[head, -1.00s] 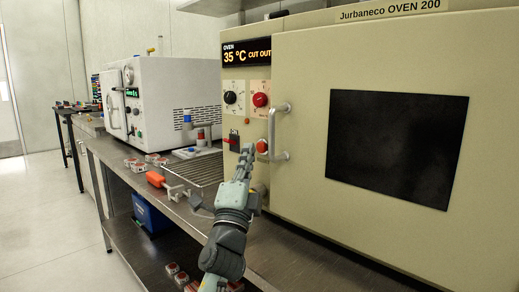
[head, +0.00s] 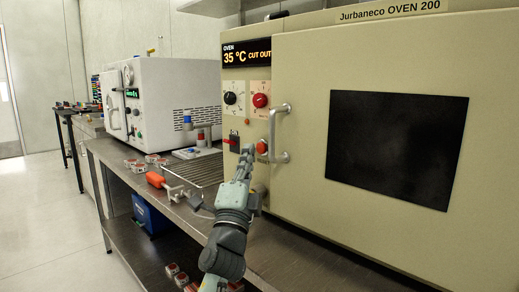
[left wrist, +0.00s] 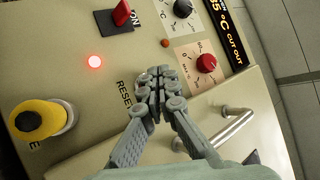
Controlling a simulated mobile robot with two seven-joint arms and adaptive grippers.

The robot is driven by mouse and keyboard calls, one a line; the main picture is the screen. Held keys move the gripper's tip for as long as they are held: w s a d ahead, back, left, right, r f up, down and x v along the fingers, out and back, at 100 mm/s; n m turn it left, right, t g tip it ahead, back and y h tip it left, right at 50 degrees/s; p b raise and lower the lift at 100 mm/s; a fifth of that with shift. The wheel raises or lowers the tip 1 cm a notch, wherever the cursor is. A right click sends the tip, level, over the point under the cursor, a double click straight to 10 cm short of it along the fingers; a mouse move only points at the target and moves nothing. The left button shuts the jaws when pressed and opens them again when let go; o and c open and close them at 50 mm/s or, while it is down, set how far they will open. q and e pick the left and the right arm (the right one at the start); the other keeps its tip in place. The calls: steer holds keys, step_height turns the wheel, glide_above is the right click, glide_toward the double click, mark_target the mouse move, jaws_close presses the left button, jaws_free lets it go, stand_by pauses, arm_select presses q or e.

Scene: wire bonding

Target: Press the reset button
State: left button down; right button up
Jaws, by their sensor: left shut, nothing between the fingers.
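The oven's control panel faces me. In the head view the red reset button (head: 262,146) shows just right of my left gripper's fingertips, beside the door handle. My left gripper (head: 247,153) is shut and empty, its tips pointing up at the panel. In the left wrist view the shut fingers (left wrist: 158,78) cover the spot beside the RESET label (left wrist: 125,94), so the button is hidden there. Whether the tips touch the panel I cannot tell. My right gripper is not in view.
A red ON switch (left wrist: 122,12), a glowing red light (left wrist: 95,62), a yellow-and-black knob (left wrist: 42,118) and a red dial (left wrist: 206,62) surround the fingers. The door handle (head: 284,132) juts out close by.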

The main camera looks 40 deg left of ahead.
arm_select(q)
steer(key=shift+w, duration=0.1)
stand_by(0.3)
steer(key=shift+w, duration=0.35)
steer(key=shift+w+d, duration=0.1)
steer(key=shift+w, duration=0.35)
stand_by(0.6)
steer(key=shift+s, duration=0.85)
steer(key=shift+s, duration=0.1)
steer(key=s, duration=0.4)
steer(key=shift+s+a+p, duration=0.3)
steer(key=shift+s, duration=0.1)
stand_by(0.8)
